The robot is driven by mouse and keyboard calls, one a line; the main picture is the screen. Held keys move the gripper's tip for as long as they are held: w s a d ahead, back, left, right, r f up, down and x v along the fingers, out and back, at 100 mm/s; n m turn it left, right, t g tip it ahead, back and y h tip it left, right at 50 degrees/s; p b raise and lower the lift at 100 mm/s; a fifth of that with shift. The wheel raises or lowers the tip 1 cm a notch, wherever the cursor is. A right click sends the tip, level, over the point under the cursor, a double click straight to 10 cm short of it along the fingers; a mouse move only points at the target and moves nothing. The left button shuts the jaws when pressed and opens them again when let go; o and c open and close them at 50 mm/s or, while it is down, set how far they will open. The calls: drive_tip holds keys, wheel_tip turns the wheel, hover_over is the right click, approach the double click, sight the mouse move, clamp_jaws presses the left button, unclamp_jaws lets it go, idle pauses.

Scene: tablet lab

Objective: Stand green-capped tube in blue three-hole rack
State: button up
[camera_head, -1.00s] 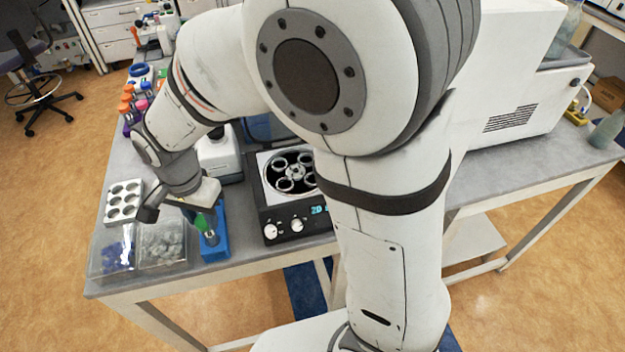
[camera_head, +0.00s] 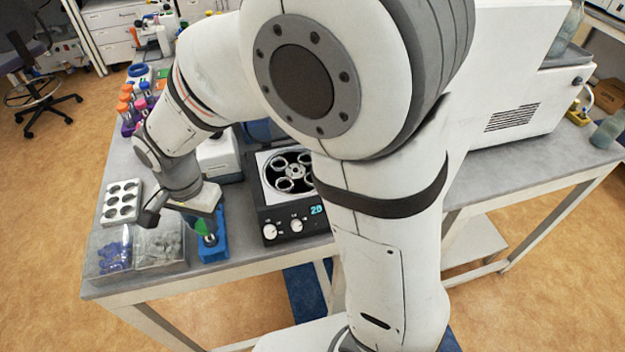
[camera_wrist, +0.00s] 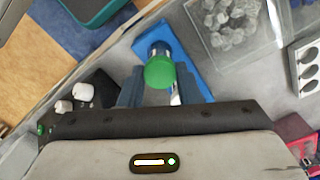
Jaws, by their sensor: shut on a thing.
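The green-capped tube (camera_wrist: 160,72) is between my gripper's fingers (camera_wrist: 160,88) in the wrist view, seen from its cap end. My gripper is shut on the tube. The blue three-hole rack (camera_head: 221,243) stands near the table's front edge, and its blue body also shows around the tube in the wrist view (camera_wrist: 194,62). The tube is at the rack. I cannot tell how deep its lower end sits in a hole, as the cap and fingers hide it.
A centrifuge (camera_head: 262,215) with an open rotor stands right of the rack. Clear bins with blue caps (camera_head: 113,262) and grey pieces (camera_head: 160,262) stand left. A white six-hole block (camera_head: 123,188) is behind them. Several capped tubes (camera_head: 128,102) stand farther back.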

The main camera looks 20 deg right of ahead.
drive_tip(key=shift+f, duration=0.15)
drive_tip(key=o, duration=0.9)
wheel_tip(320, 180, up, 8)
drive_tip(key=shift+f+b, duration=0.2)
drive_tip(key=shift+b, duration=0.1)
drive_tip(key=shift+d+r, duration=0.15)
drive_tip(key=s+d+n+t, duration=0.1)
drive_tip(key=s+d+n, duration=0.1)
drive_tip(key=d, duration=0.6)
drive_tip(key=s+d+r+n+t, duration=0.1)
drive_tip(key=s+d+n, duration=0.1)
drive_tip(key=d, duration=0.6)
drive_tip(key=s+d+n+t, duration=0.1)
drive_tip(key=s+d+n, duration=0.1)
drive_tip(key=d, duration=0.6)
drive_tip(key=shift+s+d+r, duration=0.25)
drive_tip(key=shift+s+d, duration=0.1)
drive_tip(key=shift+s, duration=0.25)
